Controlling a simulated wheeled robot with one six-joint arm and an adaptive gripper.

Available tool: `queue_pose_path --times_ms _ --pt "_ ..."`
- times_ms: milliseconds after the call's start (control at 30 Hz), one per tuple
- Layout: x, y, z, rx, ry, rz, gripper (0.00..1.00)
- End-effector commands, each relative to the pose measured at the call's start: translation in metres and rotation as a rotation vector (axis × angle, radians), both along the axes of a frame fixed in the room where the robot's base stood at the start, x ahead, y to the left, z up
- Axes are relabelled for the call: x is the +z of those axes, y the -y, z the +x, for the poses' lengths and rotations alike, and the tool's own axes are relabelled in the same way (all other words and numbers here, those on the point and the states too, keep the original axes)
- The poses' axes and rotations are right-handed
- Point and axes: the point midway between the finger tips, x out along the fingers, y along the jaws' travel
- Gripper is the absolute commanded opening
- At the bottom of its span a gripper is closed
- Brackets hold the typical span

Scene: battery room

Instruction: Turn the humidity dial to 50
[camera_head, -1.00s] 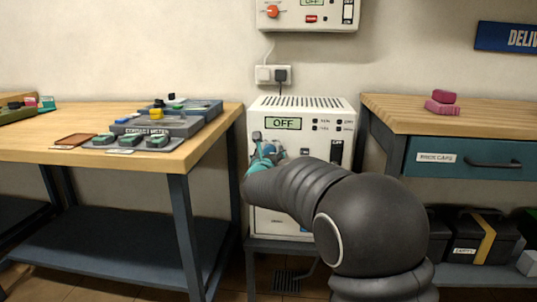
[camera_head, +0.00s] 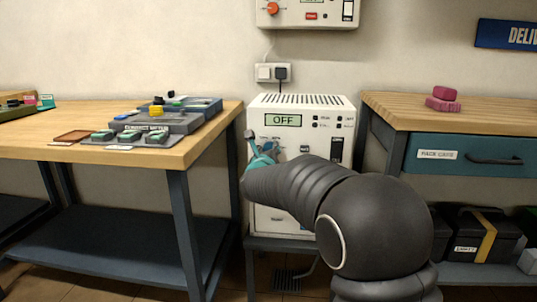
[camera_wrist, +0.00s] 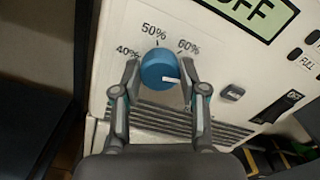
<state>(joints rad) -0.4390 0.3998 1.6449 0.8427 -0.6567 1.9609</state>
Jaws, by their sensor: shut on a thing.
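The humidity dial (camera_wrist: 158,70) is a round blue knob on the white cabinet's front, seen in the wrist view. Its white mark points to the right, clockwise past the 60% label. The 40%, 50% and 60% labels curve around its upper side. My gripper (camera_wrist: 160,72) has one finger on each side of the dial and is shut on it. In the head view my gripper (camera_head: 259,155) is at the left of the cabinet front, and the dial cannot be clearly made out there.
The white cabinet (camera_head: 345,112) has a display (camera_head: 283,120) reading OFF and small indicators and switches at its right. A wooden workbench (camera_head: 215,130) with devices stands at left, and a drawer bench (camera_head: 480,112) at right. A second unit (camera_head: 325,15) hangs above.

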Motion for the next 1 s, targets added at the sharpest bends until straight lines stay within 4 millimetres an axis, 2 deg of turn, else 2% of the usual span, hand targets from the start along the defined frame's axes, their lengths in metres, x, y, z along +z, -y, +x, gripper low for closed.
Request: queue_pose_path --times_ms 1000 --pt "-0.0003 -0.0021 0.0000 0.001 -0.032 -0.962 0.08"
